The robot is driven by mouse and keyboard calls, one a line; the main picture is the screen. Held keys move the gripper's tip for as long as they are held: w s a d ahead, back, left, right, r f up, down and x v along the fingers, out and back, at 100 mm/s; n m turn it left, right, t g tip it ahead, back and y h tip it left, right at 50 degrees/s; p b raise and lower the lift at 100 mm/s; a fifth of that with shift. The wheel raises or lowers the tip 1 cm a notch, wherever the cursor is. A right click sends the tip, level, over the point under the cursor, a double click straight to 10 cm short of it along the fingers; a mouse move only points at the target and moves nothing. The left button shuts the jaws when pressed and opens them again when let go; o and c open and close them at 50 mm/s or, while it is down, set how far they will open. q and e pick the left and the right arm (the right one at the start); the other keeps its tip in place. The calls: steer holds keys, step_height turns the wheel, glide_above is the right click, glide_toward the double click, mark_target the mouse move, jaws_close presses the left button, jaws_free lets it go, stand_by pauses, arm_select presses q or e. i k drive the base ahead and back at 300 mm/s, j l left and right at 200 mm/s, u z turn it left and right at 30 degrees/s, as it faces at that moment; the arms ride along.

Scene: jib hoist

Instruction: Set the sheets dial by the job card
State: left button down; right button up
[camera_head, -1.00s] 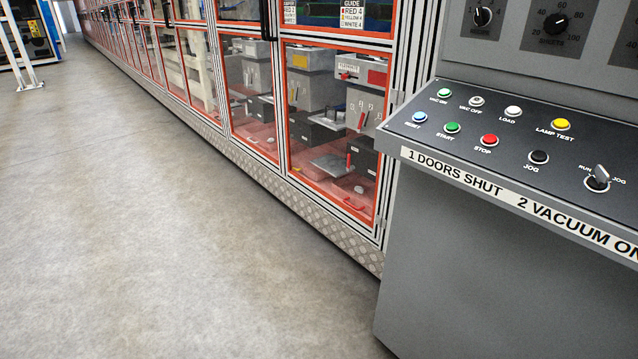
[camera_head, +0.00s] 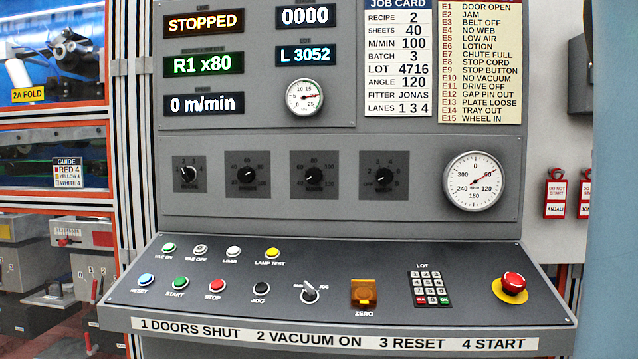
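The job card (camera_head: 398,62) hangs at the top of the grey control panel and reads SHEETS 40, with RECIPE 2, M/MIN 100 and BATCH 3. Below it runs a row of black rotary dials: the first dial (camera_head: 189,174), second dial (camera_head: 247,174), third dial (camera_head: 313,173) and fourth dial (camera_head: 384,177). The second and third carry scales in twenties. Their name labels are too small to read, so I cannot tell surely which is the sheets dial. A green display (camera_head: 203,64) reads R1 x80. Neither gripper is in view.
The sloping desk below the dials (camera_head: 300,248) juts out, with buttons, a run/jog key switch (camera_head: 310,291), an amber zero cover (camera_head: 364,293), a keypad (camera_head: 430,289) and a red stop button (camera_head: 513,284). Glazed machine doors (camera_head: 58,160) stand at the left.

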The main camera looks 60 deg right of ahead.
mark_target(246, 174)
steer(key=z, duration=1.9)
